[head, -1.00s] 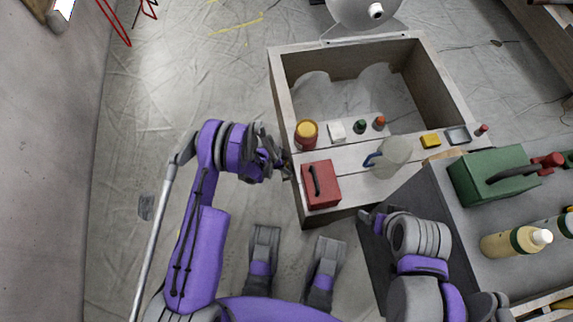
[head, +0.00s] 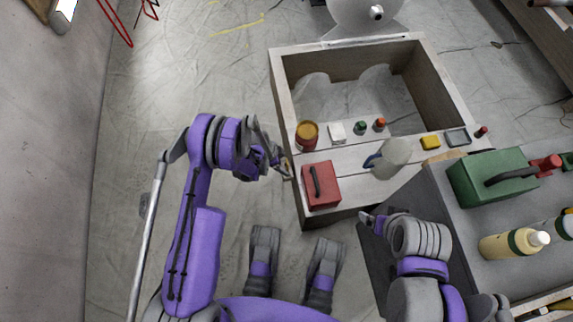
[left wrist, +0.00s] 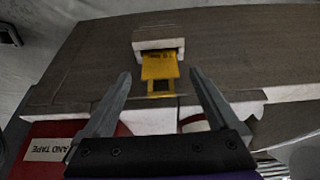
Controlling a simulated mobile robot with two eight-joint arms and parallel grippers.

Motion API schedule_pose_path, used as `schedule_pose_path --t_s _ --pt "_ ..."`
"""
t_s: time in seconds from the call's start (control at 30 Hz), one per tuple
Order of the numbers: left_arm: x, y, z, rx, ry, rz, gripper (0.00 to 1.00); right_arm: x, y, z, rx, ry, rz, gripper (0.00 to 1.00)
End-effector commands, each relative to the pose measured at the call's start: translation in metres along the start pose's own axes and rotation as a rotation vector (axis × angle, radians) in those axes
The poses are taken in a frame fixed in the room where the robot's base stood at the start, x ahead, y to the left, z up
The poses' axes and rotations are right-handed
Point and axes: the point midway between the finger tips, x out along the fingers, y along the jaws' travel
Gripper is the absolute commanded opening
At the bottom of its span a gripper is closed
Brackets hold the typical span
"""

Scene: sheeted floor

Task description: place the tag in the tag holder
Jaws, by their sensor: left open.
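The yellow tag (left wrist: 160,67) shows in the left wrist view, with its upper end at the slot of the pale tag holder (left wrist: 149,39). The holder is on the side of the wooden bench, and how deep the tag sits in it cannot be told. My left gripper (left wrist: 160,74) is open, one finger on each side of the tag and apart from it. In the head view the left gripper (head: 284,166) is beside the bench's left side. My right gripper (head: 370,219) is low at the right, and its jaws are not clear.
The wooden bench (head: 282,104) has an open bin. A red box (head: 327,187), a jar (head: 307,135), a clear jug (head: 393,157) and small items stand on it. A grey table (head: 462,225) at right carries a green toolbox (head: 490,177) and bottles. Sheeted floor at left is free.

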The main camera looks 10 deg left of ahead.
Motion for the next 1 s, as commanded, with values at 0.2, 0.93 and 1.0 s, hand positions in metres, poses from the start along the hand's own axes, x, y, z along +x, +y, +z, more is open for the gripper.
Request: schedule_pose_path --t_s 0.2,0.93,1.0 --pt "-0.051 0.0 0.0 -0.001 -0.001 -0.001 0.94 -0.011 0.0 -0.002 0.0 0.0 0.0 0.94" --pt "-0.169 0.006 -0.029 -0.192 -0.046 -0.059 0.94 -0.017 0.0 -0.003 0.0 0.001 0.0 0.94" --pt "-0.2 0.013 -0.037 -0.266 -0.059 -0.085 0.94 -0.017 0.0 -0.003 0.0 0.001 0.0 0.94"
